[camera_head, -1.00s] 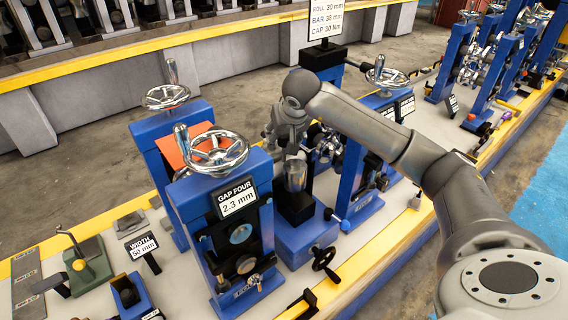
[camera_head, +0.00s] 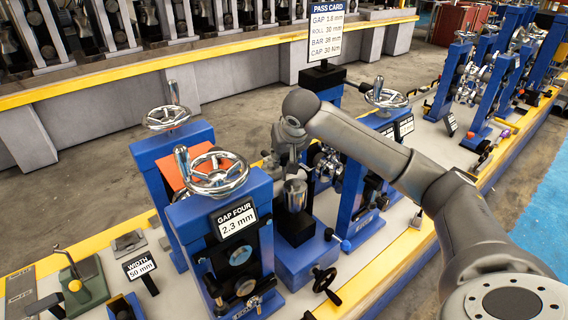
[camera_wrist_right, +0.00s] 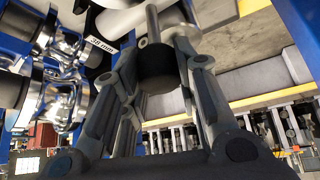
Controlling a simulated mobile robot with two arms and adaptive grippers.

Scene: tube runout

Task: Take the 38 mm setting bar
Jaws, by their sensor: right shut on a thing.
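My right gripper (camera_head: 288,165) is at the middle of the bench in the head view, above a silver cylinder (camera_head: 295,194) in a black block. My left gripper is not in view.
The blue gap stand (camera_head: 235,250) with its chrome handwheel (camera_head: 212,174) and 2.3 mm sign stands left of the gripper. Another blue stand (camera_head: 356,195) is close on the right. A pass card (camera_head: 328,32) stands behind. The concrete floor beyond is clear.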

